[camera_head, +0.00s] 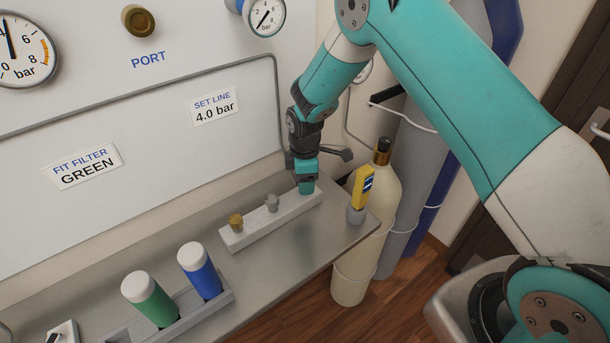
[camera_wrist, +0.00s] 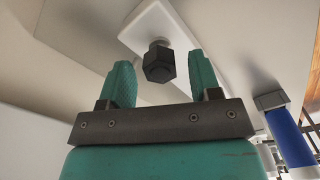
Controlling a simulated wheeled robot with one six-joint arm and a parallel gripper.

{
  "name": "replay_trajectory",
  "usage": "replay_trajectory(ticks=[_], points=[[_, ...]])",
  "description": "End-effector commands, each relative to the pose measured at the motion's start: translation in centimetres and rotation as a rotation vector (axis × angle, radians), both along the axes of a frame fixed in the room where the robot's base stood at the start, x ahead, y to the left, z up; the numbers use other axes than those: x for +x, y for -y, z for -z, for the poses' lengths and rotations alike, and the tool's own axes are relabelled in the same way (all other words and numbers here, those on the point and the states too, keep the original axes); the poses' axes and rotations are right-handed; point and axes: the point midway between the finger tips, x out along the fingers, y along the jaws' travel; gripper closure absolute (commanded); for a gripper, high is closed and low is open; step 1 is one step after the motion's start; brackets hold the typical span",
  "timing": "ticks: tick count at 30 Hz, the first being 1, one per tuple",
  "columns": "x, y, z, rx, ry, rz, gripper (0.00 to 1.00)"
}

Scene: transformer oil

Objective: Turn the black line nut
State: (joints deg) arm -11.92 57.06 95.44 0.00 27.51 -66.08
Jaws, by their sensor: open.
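The black line nut (camera_wrist: 159,66) is a dark hexagonal piece on a short grey stem, mounted on a white block (camera_wrist: 187,27). In the wrist view it shows in the space between the two teal fingers of my gripper, with a gap on each side. In the head view my gripper (camera_head: 306,187) points down at the right end of the white block (camera_head: 288,221) and hides the black nut. My gripper is open and holds nothing. A grey fitting (camera_head: 272,203) and a brass fitting (camera_head: 236,222) stand on the block to its left.
A green filter (camera_head: 151,300) and a blue filter (camera_head: 201,271) stand in a grey holder on the shelf (camera_head: 240,290). A yellow device (camera_head: 362,188) stands near the shelf's right edge. A cream cylinder (camera_head: 362,240) is just beyond it. The panel wall is close behind my gripper.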

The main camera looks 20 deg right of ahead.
Motion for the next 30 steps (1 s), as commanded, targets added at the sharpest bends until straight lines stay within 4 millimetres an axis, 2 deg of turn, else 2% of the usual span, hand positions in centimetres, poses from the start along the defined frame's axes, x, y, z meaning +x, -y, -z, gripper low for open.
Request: replay_trajectory(ticks=[9,15,16,23,30], points=[[-0.01,0.00,0.31,0.000,0.000,0.000,0.43],[-0.01,0.00,0.28,0.000,0.000,0.000,0.89],[-0.01,0.00,0.28,0.000,0.000,0.000,0.92],[0.00,0.00,0.31,0.000,0.000,0.012,0.92],[0.04,0.00,0.42,0.001,0.002,0.106,0.92]])
